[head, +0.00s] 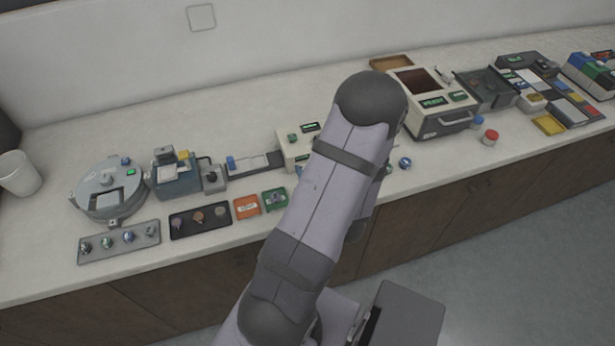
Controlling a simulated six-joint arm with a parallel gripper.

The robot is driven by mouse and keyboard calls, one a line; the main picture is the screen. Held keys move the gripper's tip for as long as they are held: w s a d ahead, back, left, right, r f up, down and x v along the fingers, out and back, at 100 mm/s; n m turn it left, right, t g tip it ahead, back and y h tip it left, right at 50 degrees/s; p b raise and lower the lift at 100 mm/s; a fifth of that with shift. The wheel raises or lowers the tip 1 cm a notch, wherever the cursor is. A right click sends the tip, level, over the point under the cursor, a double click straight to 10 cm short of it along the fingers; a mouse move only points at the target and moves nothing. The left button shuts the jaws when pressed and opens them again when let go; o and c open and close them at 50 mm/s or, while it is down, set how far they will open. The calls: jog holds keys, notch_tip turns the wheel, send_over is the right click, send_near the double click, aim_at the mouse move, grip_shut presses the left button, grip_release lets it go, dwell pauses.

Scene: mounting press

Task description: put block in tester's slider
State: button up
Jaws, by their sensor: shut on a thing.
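My arm crosses the middle of the head view, and my gripper is hidden behind it. I cannot see a block in its jaws. A cream tester-like machine (296,150) with small green displays stands left of my arm, partly covered by it. A low dark rail or slider (254,164) with a pale strip runs out from its left side. A small blue piece (231,162) stands at the rail's left end; I cannot tell whether it is part of the rail.
Left are a round grey machine (107,188), a blue-grey machine (175,176), a grey tray (118,242) and a dark tray (200,221) of round samples, plus orange (247,207) and green (275,199) trays. Right are a cream box machine (432,105) and a dark open tray (487,90).

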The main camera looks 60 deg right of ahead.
jog(key=shift+r, duration=0.35)
